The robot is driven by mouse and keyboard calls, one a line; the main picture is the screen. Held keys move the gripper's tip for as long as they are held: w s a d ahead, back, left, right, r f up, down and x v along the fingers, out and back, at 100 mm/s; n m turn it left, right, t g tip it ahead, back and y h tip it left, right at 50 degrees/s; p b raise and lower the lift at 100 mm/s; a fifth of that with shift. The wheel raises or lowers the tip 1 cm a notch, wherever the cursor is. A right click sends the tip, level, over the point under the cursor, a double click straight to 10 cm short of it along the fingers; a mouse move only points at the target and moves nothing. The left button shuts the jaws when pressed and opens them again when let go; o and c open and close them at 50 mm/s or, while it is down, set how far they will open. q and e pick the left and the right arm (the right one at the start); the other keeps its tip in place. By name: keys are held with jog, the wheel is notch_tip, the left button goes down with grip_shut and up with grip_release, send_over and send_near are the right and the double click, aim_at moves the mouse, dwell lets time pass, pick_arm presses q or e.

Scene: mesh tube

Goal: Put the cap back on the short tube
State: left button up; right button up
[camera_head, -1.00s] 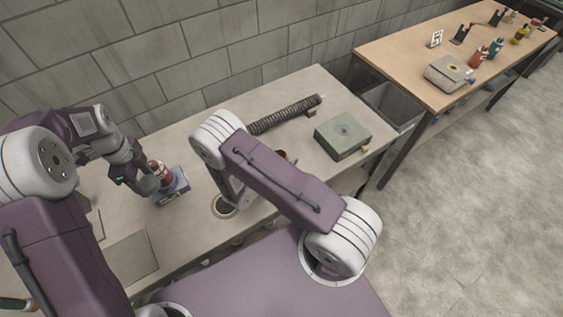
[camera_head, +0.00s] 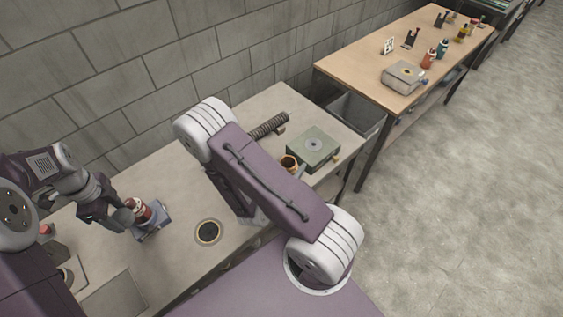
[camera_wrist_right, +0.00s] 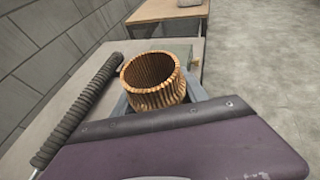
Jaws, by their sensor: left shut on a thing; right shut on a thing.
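The short tube (camera_head: 138,210), red with a pale band, stands in a blue-grey holder (camera_head: 153,226) on the bench at the left. My left gripper (camera_head: 128,212) is shut on it; the fingers partly hide it. An orange-brown, ribbed, hollow round piece, which looks like the cap (camera_wrist_right: 152,82), is between the grey fingers of my right gripper (camera_wrist_right: 160,98) in the right wrist view, its open side facing up. This cap also shows in the head view (camera_head: 289,162), beyond my right arm and apart from the tube. My right fingers are mostly hidden there.
A long dark ribbed tube (camera_head: 268,126) lies at the back of the bench (camera_head: 185,178). A green box (camera_head: 313,148) stands at its right end. A dark round ring (camera_head: 208,232) is in the bench top between my arms. A wooden table (camera_head: 360,66) stands further right.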

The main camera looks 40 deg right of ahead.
pick_arm(q)
jog(key=shift+r+p, duration=0.4)
jog(key=shift+r, duration=0.4)
pick_arm(e)
jog(key=shift+s+d+r, duration=0.2)
jog(key=shift+s+d, duration=0.05)
jog(key=shift+s, duration=0.05)
jog(key=o, duration=0.8)
grip_shut()
